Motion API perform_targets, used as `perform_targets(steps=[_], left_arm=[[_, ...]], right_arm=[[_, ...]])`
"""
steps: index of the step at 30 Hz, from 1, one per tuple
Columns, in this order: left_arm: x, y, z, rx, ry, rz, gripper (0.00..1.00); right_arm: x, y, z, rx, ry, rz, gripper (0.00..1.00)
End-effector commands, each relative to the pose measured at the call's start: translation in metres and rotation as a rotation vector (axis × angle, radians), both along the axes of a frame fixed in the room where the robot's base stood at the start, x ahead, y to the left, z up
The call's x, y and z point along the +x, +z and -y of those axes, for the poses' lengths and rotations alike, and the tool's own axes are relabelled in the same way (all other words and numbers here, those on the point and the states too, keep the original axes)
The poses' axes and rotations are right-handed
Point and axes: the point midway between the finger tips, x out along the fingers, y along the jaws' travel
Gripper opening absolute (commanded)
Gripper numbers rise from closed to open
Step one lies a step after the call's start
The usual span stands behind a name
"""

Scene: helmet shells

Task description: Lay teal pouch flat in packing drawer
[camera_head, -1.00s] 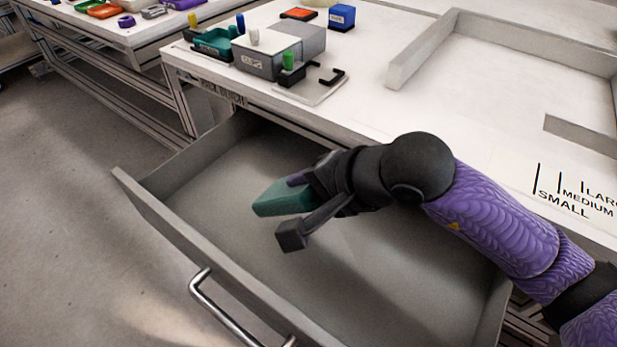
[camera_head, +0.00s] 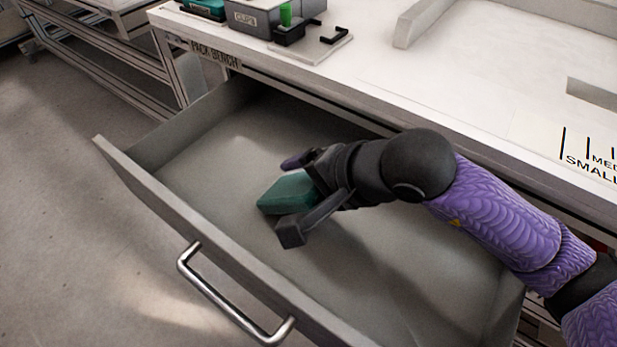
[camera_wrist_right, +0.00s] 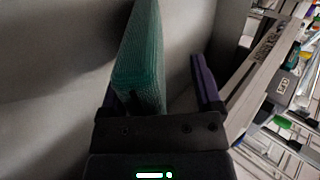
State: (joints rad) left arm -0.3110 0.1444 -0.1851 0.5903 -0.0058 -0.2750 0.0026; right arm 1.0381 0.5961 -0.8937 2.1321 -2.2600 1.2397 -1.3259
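The teal pouch (camera_head: 288,194) is inside the open packing drawer (camera_head: 215,150), low over its floor or resting on it; the exact contact is hard to tell. My right gripper (camera_head: 292,197) reaches into the drawer from the right, with its fingers apart on either side of the pouch. In the right wrist view the pouch (camera_wrist_right: 141,65) lies close against the left finger, and a clear gap separates it from the right finger. My left gripper is in neither view.
The drawer's front wall and metal handle (camera_head: 225,300) face the lower left. The drawer floor around the pouch is bare. The pack bench (camera_head: 340,75) above carries a grey clips box (camera_head: 255,17) and a small green item. Open floor lies left.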

Motion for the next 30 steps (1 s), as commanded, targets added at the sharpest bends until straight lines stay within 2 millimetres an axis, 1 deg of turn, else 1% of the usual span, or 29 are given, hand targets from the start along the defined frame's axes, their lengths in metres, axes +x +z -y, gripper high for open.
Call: perform_targets(steps=[7, 10, 14, 21, 25, 30], left_arm=[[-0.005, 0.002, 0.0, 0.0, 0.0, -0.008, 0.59], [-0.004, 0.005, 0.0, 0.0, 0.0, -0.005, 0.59], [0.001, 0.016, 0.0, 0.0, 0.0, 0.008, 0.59], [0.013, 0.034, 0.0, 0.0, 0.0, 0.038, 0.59], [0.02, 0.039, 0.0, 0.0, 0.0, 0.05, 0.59], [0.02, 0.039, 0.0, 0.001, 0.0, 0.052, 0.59]], right_arm=[[0.0, 0.0, 0.0, 0.0, 0.0, 0.0, 0.85], [-0.002, 0.005, 0.003, 0.0, -0.001, 0.001, 0.85], [-0.01, 0.023, 0.015, -0.002, -0.002, 0.005, 0.85], [-0.03, 0.057, 0.042, -0.001, -0.002, 0.005, 0.85], [-0.038, 0.068, 0.053, -0.002, -0.001, 0.002, 0.85], [-0.041, 0.071, 0.057, 0.0, 0.001, 0.001, 0.85]])
